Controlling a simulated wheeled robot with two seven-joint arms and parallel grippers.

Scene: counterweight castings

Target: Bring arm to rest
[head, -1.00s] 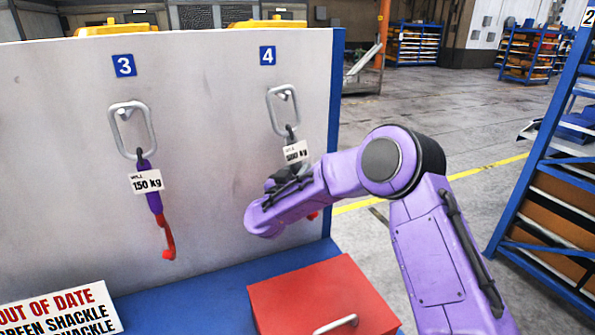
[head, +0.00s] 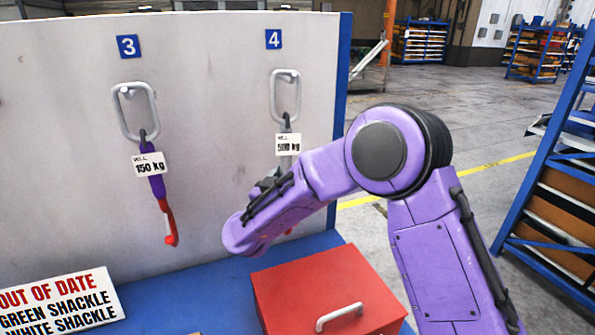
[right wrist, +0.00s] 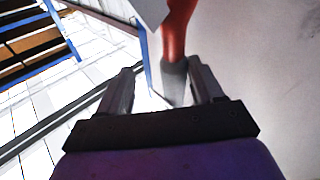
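My left gripper is not in view.
A purple and red sling (head: 158,188) tagged 150 kg hangs under sign 3 on the grey panel (head: 210,120). A red box (head: 300,280) with a handle and an out-of-date sign (head: 60,303) stand on the blue bench (head: 190,290). A blue rack (head: 540,190) stands right.

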